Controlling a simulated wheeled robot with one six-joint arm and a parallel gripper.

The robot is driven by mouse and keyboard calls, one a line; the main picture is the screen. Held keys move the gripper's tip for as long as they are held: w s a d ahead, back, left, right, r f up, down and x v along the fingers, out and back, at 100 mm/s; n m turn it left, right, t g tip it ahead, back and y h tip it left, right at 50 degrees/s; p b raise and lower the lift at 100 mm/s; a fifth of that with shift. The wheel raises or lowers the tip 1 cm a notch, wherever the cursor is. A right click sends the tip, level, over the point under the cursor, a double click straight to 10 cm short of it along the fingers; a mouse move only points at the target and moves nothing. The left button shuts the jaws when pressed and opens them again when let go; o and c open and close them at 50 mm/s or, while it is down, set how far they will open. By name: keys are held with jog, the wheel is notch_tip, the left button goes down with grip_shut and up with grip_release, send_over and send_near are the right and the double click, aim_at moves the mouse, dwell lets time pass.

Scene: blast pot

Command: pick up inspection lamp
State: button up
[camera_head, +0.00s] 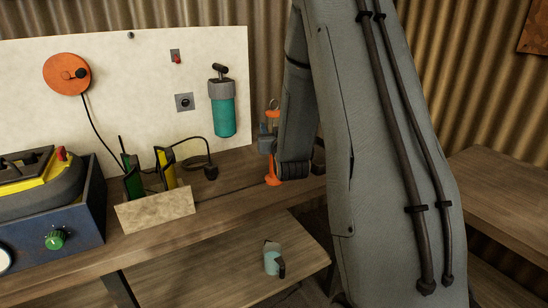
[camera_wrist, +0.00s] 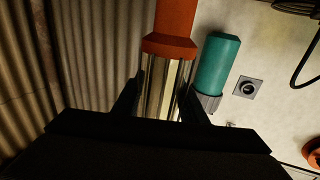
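The inspection lamp (camera_head: 272,181) has orange ends, a hook at the top and a clear middle tube. In the head view it stands upright at the right part of the bench, partly hidden by my arm and gripper. In the wrist view its orange end (camera_wrist: 172,28) points up and its clear tube (camera_wrist: 164,90) runs down between my fingers. My gripper (camera_wrist: 165,86) has one finger on each side of the tube, and both look in contact with it. In the head view my gripper (camera_head: 268,143) is at the lamp's middle.
A teal pump (camera_head: 222,112) hangs on the pale board right behind, close to the lamp in the wrist view. On the bench (camera_head: 215,222) are a small rack (camera_head: 155,208) and a blue box (camera_head: 70,237).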

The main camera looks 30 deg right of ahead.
grip_shut()
jog(key=shift+r, duration=0.1)
